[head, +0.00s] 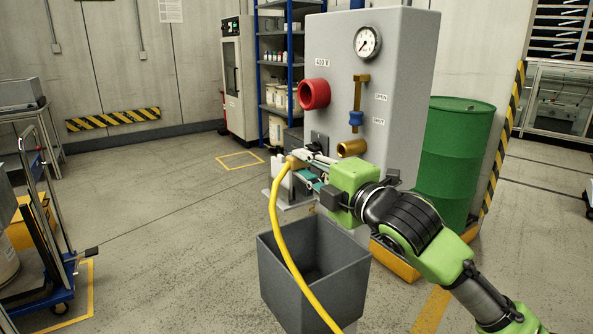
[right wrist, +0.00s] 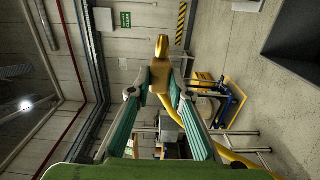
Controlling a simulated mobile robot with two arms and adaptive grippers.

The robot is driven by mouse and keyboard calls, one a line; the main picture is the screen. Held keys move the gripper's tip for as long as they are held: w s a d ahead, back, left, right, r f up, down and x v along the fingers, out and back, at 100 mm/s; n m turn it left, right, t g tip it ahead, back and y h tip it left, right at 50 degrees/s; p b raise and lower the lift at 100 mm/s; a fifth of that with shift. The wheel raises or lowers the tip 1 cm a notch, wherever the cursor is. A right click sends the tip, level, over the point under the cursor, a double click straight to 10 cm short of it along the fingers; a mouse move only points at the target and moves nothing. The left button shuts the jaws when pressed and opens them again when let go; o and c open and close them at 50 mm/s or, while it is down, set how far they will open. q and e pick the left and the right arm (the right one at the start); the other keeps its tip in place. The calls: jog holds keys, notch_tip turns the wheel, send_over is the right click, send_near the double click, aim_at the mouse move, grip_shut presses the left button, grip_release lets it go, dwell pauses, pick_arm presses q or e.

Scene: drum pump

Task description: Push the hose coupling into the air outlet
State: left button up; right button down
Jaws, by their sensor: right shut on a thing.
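The brass hose coupling (head: 292,163) is held in the fingers of my right gripper (head: 306,166), with the yellow hose (head: 281,220) hanging from it. In the right wrist view the coupling (right wrist: 161,74) sits between the teal fingertips (right wrist: 160,84), its narrower end pointing away from the palm. The brass air outlet (head: 352,148) sticks out low on the front of the grey panel (head: 330,40). The coupling is apart from it, to its left in the head view. My left gripper is not in view.
A red 400 V socket (head: 314,94), a brass valve with blue handle end (head: 356,117) and a gauge (head: 367,42) are on the panel. A grey open bin (head: 335,298) stands below my gripper. A green drum (head: 455,150) stands right. Open floor lies left.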

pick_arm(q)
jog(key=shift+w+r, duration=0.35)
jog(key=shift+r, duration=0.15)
pick_arm(e)
jog(key=shift+w+d, duration=0.5)
jog(key=shift+d, duration=0.2)
jog(key=shift+w+d, duration=0.5)
jog(key=shift+d, duration=0.2)
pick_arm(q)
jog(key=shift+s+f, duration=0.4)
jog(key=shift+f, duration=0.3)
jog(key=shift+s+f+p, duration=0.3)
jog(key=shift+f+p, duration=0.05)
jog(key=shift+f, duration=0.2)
pick_arm(e)
jog(key=shift+w+d, duration=0.1)
jog(key=shift+d, duration=0.05)
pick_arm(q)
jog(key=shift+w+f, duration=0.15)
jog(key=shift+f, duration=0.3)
pick_arm(e)
jog(key=shift+d+r, duration=0.1)
jog(key=shift+d, duration=0.05)
